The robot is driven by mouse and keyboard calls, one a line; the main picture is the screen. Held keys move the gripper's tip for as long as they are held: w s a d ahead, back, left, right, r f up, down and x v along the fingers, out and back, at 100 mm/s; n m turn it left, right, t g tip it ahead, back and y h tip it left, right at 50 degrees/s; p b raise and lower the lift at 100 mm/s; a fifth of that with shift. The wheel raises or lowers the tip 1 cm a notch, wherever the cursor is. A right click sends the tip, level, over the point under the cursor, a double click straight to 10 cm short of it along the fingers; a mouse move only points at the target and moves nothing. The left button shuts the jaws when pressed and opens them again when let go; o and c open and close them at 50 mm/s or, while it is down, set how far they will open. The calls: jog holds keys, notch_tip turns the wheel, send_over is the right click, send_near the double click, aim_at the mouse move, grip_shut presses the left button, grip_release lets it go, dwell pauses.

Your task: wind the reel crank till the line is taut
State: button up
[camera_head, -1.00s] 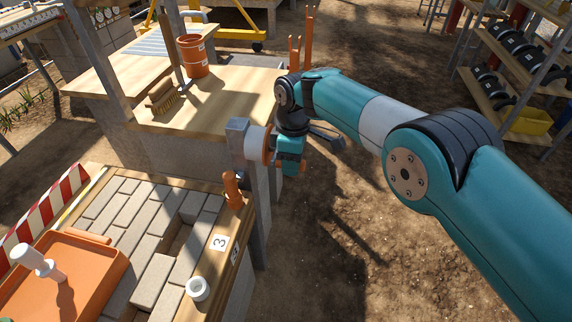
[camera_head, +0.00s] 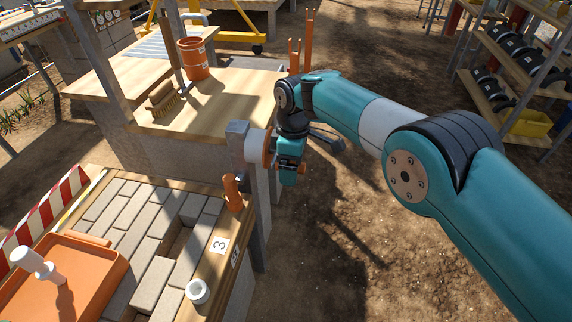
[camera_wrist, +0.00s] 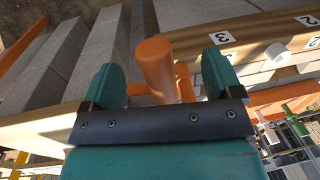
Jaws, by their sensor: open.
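The reel (camera_head: 257,147), a pale drum with an orange rim, is mounted beside a grey post by the workbench corner. My gripper (camera_head: 291,172) is just right of it, pointing down, with a small orange piece, perhaps the crank knob, (camera_head: 302,169) at its side. In the wrist view my gripper (camera_wrist: 163,80) has its two teal fingers apart. An orange cylinder (camera_wrist: 156,66) shows between them, apart from both fingers; I cannot tell whether it is the crank grip or the bench handle. The line cannot be made out.
An orange handle (camera_head: 232,192) stands on the paver bench's edge, near a label 3 (camera_head: 219,244) and a white ring (camera_head: 198,291). An orange tray (camera_head: 88,277) lies on the left. A brush (camera_head: 163,100) and bucket (camera_head: 194,58) stand on the wooden table. Open dirt lies right.

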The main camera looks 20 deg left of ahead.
notch_tip(320, 180, down, 7)
jog(key=b, duration=0.5)
jog(key=shift+b, duration=0.4)
